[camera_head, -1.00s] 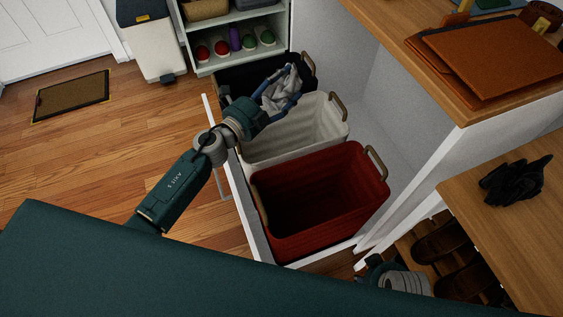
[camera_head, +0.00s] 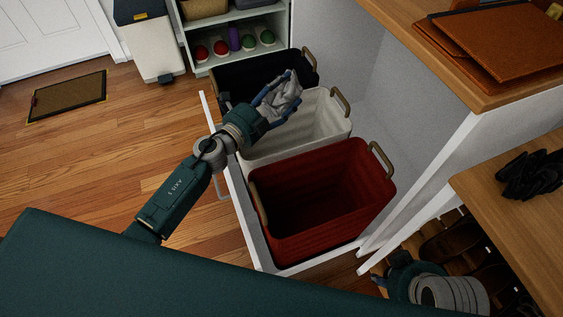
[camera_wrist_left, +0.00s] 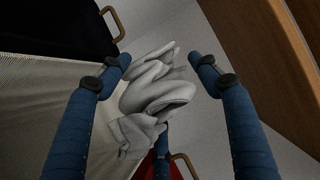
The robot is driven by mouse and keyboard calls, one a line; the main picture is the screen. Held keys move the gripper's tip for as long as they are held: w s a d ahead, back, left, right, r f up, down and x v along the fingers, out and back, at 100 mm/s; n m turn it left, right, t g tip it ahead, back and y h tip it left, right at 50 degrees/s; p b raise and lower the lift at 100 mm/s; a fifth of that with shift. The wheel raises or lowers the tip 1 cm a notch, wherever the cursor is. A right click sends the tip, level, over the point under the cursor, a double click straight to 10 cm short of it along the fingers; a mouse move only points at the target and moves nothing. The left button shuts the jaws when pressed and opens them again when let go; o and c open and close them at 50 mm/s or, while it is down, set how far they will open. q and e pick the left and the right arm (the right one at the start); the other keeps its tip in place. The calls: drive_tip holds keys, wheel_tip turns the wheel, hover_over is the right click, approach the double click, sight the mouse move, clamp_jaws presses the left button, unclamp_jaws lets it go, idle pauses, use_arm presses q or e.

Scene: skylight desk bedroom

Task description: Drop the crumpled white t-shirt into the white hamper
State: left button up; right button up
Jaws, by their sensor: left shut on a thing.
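The crumpled t-shirt (camera_head: 286,99) looks light grey-white and is bunched between the blue fingers of my left gripper (camera_head: 278,97). My left gripper is shut on it, and the shirt also shows between the fingers in the left wrist view (camera_wrist_left: 150,98). In the head view they overlap the far left part of the white hamper (camera_head: 321,120), apparently above its rim. The hamper's pale wall also shows in the left wrist view (camera_wrist_left: 50,110).
A black hamper (camera_head: 230,75) stands behind the white one and a red hamper (camera_head: 345,195) in front, all in a pulled-out white frame. A white cabinet side (camera_head: 350,55) rises to the right. A desk with dark gloves (camera_head: 530,175) is at the right.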

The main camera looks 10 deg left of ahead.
use_arm(q)
drive_tip(key=shift+f, duration=0.3)
use_arm(e)
drive_tip(key=shift+f, duration=0.25)
use_arm(q)
drive_tip(key=o, duration=1.3)
drive_tip(key=v, duration=1.2)
